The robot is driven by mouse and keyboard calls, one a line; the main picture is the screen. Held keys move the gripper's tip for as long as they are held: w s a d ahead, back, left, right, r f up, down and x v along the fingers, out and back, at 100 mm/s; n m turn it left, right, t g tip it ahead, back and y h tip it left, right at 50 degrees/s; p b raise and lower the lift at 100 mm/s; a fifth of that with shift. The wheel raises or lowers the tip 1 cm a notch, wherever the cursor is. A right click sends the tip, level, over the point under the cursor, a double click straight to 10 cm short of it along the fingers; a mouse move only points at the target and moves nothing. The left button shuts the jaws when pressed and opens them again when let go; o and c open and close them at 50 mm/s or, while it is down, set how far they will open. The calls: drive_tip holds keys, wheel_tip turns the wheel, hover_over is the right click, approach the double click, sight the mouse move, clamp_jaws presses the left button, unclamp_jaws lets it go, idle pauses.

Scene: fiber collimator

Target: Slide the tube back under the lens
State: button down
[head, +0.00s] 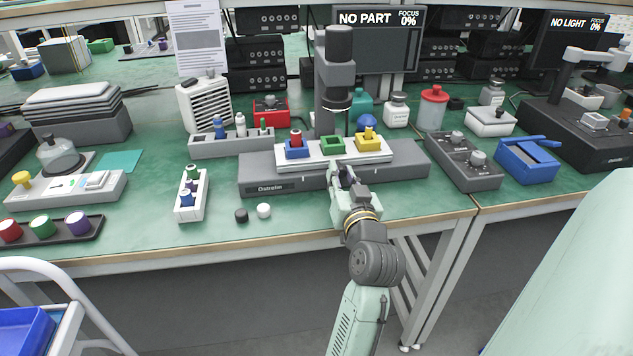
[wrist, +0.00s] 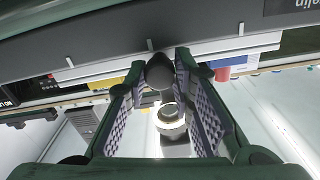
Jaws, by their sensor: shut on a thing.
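A grey instrument (head: 270,186) stands on the green bench, with a dark upright lens column (head: 338,75) above it. On it lies a white slide plate (head: 322,160) with a blue holder (head: 297,153), a green holder (head: 332,146) and a yellow holder (head: 374,143). A red-topped piece (head: 296,137) stands in the blue holder and a yellow one (head: 368,132) in the yellow holder. The green holder looks empty, under the column. My gripper (head: 341,172) is at the plate's front; in the wrist view its fingers close around a grey round knob (wrist: 160,72).
The screen (head: 375,40) reads NO PART, FOCUS 0%. A white rack (head: 190,197) holds small tubes at left. A black cap (head: 241,215) and a white cap (head: 264,210) lie in front of the instrument. A grey two-knob box (head: 462,163) stands at right.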

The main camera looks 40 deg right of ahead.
drive_tip(key=b, duration=0.2)
approach(377, 159)
drive_tip(key=x, duration=0.5)
drive_tip(key=shift+w, duration=0.1)
drive_tip(key=c, duration=1.5)
unclamp_jaws()
drive_tip(key=shift+d, duration=0.15)
drive_tip(key=shift+o, duration=0.7)
drive_tip(key=shift+a, duration=0.2)
drive_tip(key=v, duration=1.2)
drive_tip(key=shift+w, duration=0.1)
